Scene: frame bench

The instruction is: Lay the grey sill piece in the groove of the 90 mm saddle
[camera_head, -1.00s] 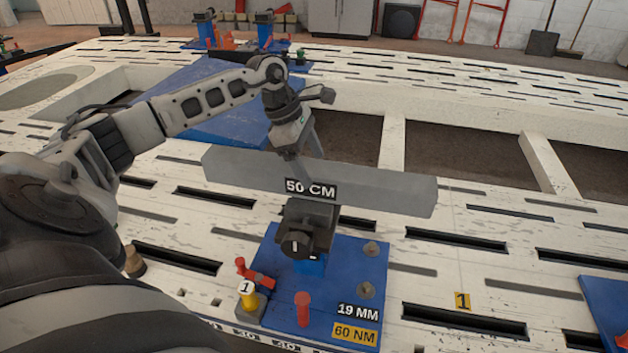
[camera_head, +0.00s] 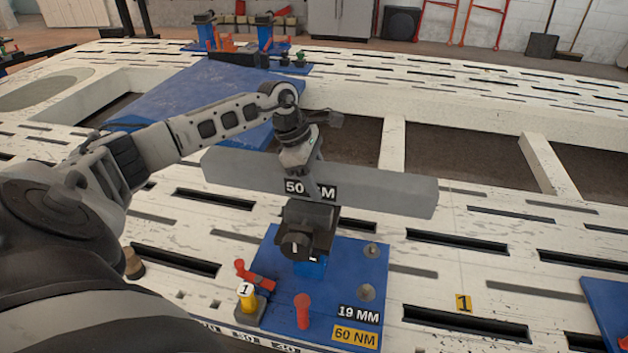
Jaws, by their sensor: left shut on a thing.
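The grey sill piece (camera_head: 390,190), a long bar with a "50 CM" label, lies level across the view above a black block (camera_head: 309,222) on a blue base plate (camera_head: 345,265). It looks close to the block's top; whether it rests in a groove there I cannot tell. My left gripper (camera_head: 318,187) is at the bar's middle, shut on it, with a finger covering part of the label. No "90 mm" marking is readable; the plate's labels read "19 MM" and "60 NM". My right gripper is not in view.
Large openings (camera_head: 455,155) lie behind the bar.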

